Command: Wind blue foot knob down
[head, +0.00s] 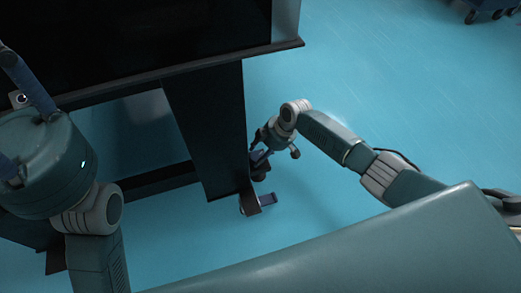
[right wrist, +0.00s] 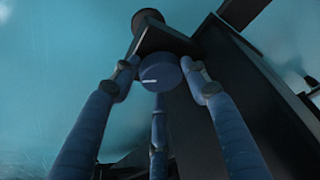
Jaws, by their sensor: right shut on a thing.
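The blue foot knob (right wrist: 160,72) is a round dark-blue disc with a short white mark, under a dark bracket (right wrist: 165,40) at the foot of the table leg (right wrist: 235,85). My right gripper (right wrist: 160,80) has its fingers around the knob and is shut on it. In the head view my right gripper (head: 259,160) reaches down beside the bottom of the dark table leg (head: 208,125), where the knob itself is hard to make out. My left arm shows at the left edge of the head view, but its fingertips cannot be made out.
The dark optical table (head: 140,30) stands above, with a protruding edge close to my right gripper. The blue floor (head: 400,80) to the right is open. A wheeled cart (head: 488,8) stands far right.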

